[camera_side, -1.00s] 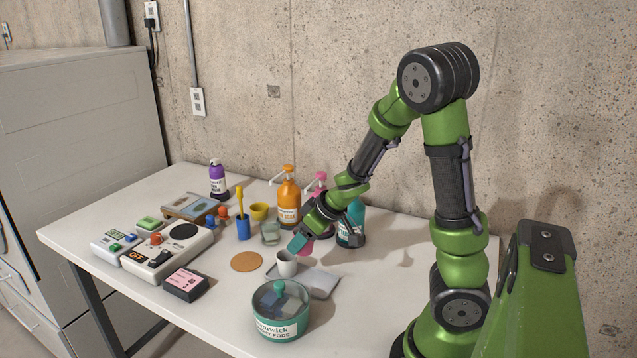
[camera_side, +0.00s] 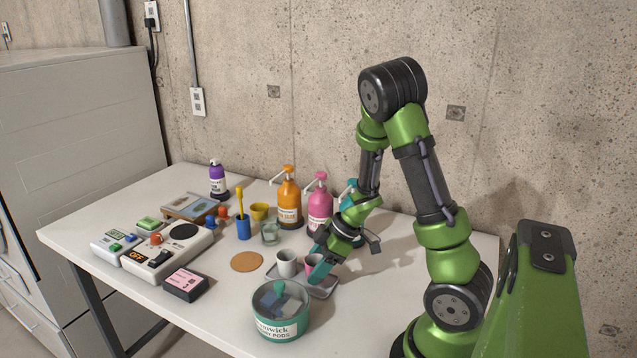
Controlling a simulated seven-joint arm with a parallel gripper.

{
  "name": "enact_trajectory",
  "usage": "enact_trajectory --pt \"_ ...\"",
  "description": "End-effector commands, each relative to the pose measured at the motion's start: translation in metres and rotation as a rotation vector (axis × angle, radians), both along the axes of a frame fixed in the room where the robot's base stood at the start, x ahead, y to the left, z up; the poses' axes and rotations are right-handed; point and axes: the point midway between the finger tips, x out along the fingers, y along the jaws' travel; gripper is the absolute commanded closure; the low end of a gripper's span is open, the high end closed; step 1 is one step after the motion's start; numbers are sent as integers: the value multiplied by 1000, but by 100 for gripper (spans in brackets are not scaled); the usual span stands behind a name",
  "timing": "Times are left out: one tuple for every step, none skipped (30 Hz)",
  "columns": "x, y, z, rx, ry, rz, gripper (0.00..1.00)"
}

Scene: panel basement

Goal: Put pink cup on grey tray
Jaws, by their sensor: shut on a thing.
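The pink cup (camera_side: 311,264) is at my gripper (camera_side: 318,262), which is shut on it. The cup is at the grey tray (camera_side: 322,293), just right of a white cup (camera_side: 287,263). A green-teal finger covers part of the pink cup, so I cannot tell whether its base touches the tray. The tray lies flat near the middle front of the table, with the white cup toward its left end.
A round glass jar with a teal band (camera_side: 281,312) stands in front of the tray. A cork coaster (camera_side: 247,262) lies to its left. Pink (camera_side: 320,208) and orange (camera_side: 288,204) pump bottles stand behind. A glass (camera_side: 270,234) stands behind the white cup.

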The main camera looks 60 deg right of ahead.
Motion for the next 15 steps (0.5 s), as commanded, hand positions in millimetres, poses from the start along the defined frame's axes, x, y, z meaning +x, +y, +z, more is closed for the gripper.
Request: enact_trajectory --pt "-1 0 -6 1 4 -1 72" --pt "-1 0 -9 0 4 -2 72" --pt "-1 0 -11 -1 2 -1 72" --pt "-1 0 -11 0 1 -2 72" --pt "0 0 -12 -1 -1 -2 72" --pt "0 0 -12 -1 -1 -2 72" --pt "0 0 -11 -1 -1 -2 72" --pt "0 0 -11 -1 -1 -1 72" --pt "0 0 -11 -1 -1 -1 72" --pt "0 0 -11 -1 -1 -1 72" --pt "0 0 -11 -1 -1 -2 72" --pt "0 0 -12 -1 -1 -2 72" --pt "0 0 -12 -1 -1 -2 72" --pt "0 0 -13 -1 -1 -2 72" --pt "0 0 -15 -1 1 -1 72"
